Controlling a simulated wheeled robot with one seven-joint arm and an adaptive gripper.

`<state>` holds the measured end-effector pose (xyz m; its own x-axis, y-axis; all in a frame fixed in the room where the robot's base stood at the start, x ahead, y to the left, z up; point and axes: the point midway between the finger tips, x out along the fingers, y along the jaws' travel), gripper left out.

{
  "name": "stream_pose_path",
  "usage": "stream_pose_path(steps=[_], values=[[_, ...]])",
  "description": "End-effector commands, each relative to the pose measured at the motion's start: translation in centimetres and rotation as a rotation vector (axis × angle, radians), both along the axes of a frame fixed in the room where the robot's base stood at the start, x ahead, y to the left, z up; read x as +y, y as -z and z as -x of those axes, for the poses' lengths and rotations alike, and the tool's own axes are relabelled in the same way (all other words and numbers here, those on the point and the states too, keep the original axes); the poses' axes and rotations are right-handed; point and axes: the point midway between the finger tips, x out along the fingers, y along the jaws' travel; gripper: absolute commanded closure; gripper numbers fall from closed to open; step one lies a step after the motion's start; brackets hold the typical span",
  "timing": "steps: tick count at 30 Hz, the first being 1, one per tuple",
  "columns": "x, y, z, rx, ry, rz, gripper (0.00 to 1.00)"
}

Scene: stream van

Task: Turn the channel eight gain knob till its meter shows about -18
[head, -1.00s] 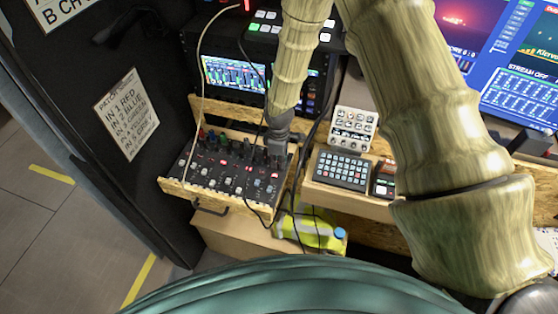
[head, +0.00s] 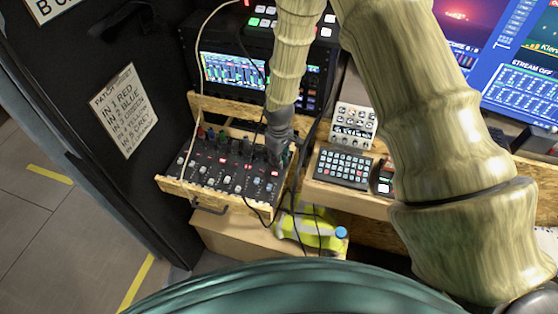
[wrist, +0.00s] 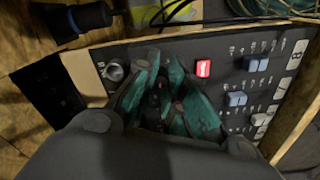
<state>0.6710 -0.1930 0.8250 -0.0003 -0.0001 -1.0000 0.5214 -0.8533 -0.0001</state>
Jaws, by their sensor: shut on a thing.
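The audio mixer (head: 213,181) sits in a wooden tray below the screens, with rows of knobs, red-lit buttons and faders. My gripper (head: 278,158) reaches down onto its right end. In the wrist view my gripper (wrist: 166,98) has its teal fingers closed together on a small knob at the panel, mostly hidden between them. I cannot read which channel it is. Another round knob (wrist: 115,71) stands free beside the fingers. A screen with meter-like bars (head: 228,76) stands behind the mixer; its numbers are too small to read.
A dark cable (head: 266,110) hangs close to my gripper, and a pale cable (head: 197,60) runs down to the mixer's left. A button pad (head: 343,167) and a white knob box (head: 354,125) stand to the right. A red-lit button (wrist: 203,68) is close beside the fingers.

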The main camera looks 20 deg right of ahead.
Motion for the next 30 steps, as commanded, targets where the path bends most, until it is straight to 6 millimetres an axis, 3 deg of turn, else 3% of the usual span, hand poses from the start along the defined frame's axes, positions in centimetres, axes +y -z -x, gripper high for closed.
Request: stream_pose_path(steps=[18, 30], values=[[-0.02, 0.02, -0.05, -0.001, 0.567, 0.000, 1.00], [-0.06, -0.03, -0.05, -0.001, 0.797, 0.001, 1.00]])
